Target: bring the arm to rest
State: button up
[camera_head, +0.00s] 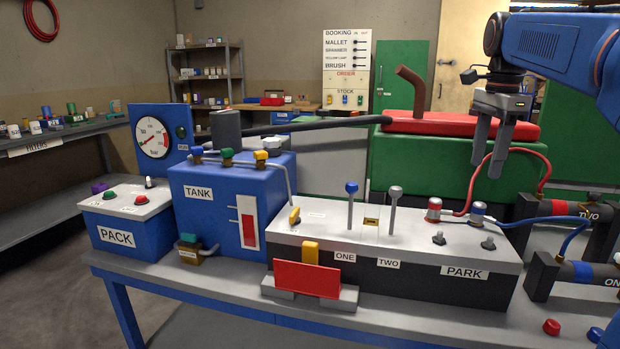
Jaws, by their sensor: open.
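My gripper (492,146) hangs from my blue arm at the upper right, fingers pointing down. Its two grey fingers are apart with nothing between them. It is above the right part of the grey-topped valve box (420,290), behind the red-capped and blue-capped couplings in the picture. The red hose curves up close to its right finger. I cannot tell whether they touch.
The red-capped coupling (433,211) and blue-capped coupling (478,213) carry hoses to cylinders at right. Two levers (351,204) stand upright on the box. The blue tank (205,215), the PACK box (120,235) and a gauge (153,138) stand left. A red-topped green machine (440,160) is behind.

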jog(key=s+a+f+n+t, duration=0.1)
jog(key=s+a+f+n, duration=0.3)
jog(key=s+f+n, duration=0.2)
jog(key=s+a+f+n+t, duration=0.1)
jog(key=s+a+f+n, duration=0.3)
jog(key=s+f, duration=0.7)
jog(key=s+a+f+n+t, duration=0.2)
jog(key=s+f+n, duration=0.6)
jog(key=f, duration=0.4)
jog(key=shift+s+a+f, duration=0.15)
jog(key=shift+s+a, duration=0.25)
jog(key=shift+a, duration=0.5)
